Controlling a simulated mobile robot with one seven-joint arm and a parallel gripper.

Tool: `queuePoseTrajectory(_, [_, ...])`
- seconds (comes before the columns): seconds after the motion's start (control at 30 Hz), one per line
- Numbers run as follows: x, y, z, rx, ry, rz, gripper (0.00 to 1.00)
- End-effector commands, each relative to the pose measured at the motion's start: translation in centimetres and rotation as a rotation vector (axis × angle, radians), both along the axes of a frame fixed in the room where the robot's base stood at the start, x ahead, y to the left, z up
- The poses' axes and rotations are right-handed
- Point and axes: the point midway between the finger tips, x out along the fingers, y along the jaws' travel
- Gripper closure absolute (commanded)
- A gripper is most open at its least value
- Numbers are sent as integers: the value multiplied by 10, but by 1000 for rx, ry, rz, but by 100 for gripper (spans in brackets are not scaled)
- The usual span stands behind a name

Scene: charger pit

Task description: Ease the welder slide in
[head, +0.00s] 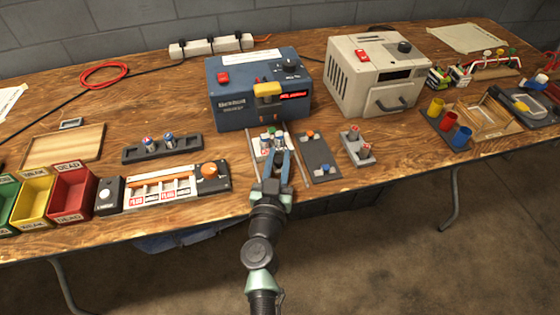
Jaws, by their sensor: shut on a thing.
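The blue welder box (228,112) stands at the back middle, with a red switch, a black knob and a yellow block (267,90) on its front. A light, narrow welder slide (254,147) extends from under its front edge toward me. Small cells with green and red tops (267,135) sit at its far end. My gripper (278,143) reaches over the slide from the near table edge, its blue fingers pointing at the box. It is shut on the slide near those cells; the fingers hide the exact grip.
A dark plate (318,158) with small orange and blue parts lies just right of the slide. A grey cell holder (358,147) is beyond it. A cream box (372,75) stands behind right. A strip with an orange knob (178,186) and colored bins (72,195) are left.

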Motion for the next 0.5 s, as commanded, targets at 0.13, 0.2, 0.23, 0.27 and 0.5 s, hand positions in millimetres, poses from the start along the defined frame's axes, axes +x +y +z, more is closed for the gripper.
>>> queuePoseTrajectory(0.13, [0, 0, -1, 0, 2, 1, 100])
queuePoseTrajectory(0.2, [0, 0, -1, 0, 2, 1, 100])
queuePoseTrajectory(0.23, [0, 0, -1, 0, 2, 1, 100])
queuePoseTrajectory(0.27, [0, 0, -1, 0, 2, 1, 66])
queuePoseTrajectory(0.5, [0, 0, -1, 0, 1, 1, 41])
